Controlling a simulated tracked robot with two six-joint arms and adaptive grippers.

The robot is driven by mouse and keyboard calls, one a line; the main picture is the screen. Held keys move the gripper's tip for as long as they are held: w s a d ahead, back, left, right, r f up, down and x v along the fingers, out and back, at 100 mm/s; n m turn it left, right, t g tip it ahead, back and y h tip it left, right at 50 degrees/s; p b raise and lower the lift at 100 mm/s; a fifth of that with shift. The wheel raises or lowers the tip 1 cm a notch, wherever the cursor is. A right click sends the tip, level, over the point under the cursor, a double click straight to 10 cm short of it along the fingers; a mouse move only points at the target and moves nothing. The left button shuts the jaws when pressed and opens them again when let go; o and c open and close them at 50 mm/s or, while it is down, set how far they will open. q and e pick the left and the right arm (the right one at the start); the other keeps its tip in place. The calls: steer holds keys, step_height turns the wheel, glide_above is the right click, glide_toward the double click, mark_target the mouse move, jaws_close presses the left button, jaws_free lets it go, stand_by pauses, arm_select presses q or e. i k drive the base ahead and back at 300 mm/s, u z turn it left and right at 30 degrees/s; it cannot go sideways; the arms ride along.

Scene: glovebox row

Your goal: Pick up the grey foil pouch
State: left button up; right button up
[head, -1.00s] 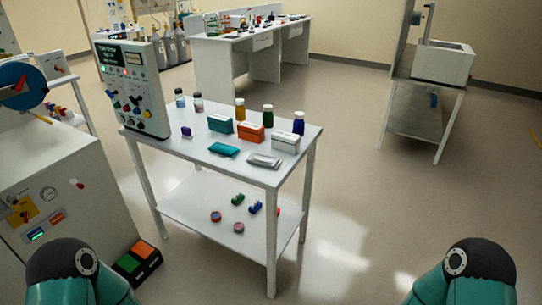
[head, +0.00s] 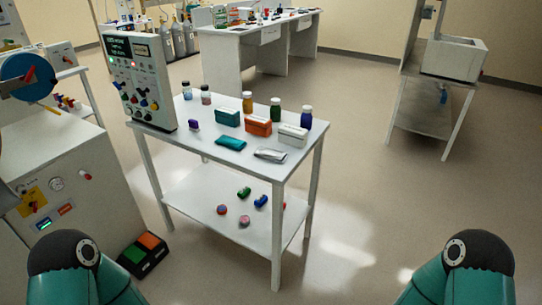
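The grey foil pouch (head: 270,154) lies flat on the white table (head: 190,150), near its front right edge. A teal pouch (head: 231,142) lies to its left, and a white box (head: 292,135) stands just behind it. Parts of my two arms show at the bottom left and bottom right corners, well short of the table. Neither of my grippers is in view. Nothing is touching the grey pouch except the table top.
Behind the pouches stand an orange box (head: 258,125), a teal box (head: 228,116) and several bottles, including a blue one (head: 306,117). A control panel (head: 141,82) stands at the table's left end. Open floor (head: 400,200) lies right of the table.

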mark_target(276, 156)
steer(key=u, duration=0.25)
steer(key=i, duration=1.15)
steer(key=u, duration=0.4)
